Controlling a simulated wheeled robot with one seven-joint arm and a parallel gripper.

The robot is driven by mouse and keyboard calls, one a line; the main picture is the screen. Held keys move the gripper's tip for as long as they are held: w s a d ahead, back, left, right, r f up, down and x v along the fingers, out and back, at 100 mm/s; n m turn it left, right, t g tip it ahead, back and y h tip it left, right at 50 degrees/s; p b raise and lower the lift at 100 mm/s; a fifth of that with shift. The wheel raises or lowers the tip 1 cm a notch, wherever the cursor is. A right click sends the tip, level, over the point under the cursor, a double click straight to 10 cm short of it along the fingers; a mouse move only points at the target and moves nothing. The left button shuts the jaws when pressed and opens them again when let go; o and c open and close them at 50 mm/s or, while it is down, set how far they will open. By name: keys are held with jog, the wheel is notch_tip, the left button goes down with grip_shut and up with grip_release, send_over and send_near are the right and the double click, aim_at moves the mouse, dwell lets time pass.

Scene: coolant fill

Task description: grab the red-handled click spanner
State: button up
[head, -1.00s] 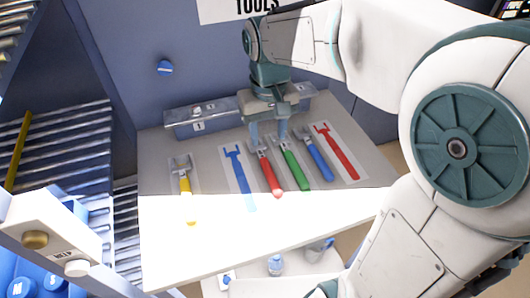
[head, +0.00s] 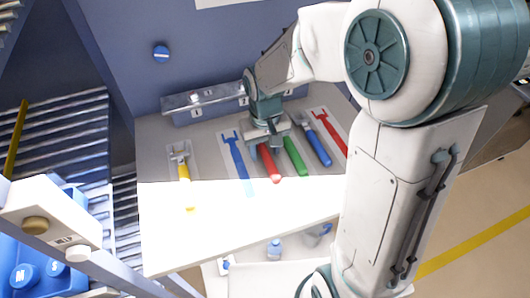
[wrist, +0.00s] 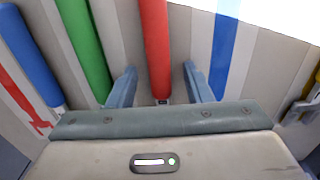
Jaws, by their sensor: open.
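The red-handled spanner (head: 268,163) lies on the grey tool table, in the middle of the row. Its metal head is hidden under my gripper (head: 267,143) in the head view. In the wrist view its red handle (wrist: 154,45) runs between my two spread fingers (wrist: 160,82). The fingers are open, one on each side, with a gap to the handle. I see no contact.
A green-handled tool (head: 294,157) and a blue-handled one (head: 317,147) lie close to the right. Flat blue (head: 238,160) and red (head: 328,130) tool outlines flank the row. A yellow-handled tool (head: 183,171) lies at the left. A grey rail (head: 205,108) stands behind.

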grip_shut()
jog(key=shift+r, duration=0.15)
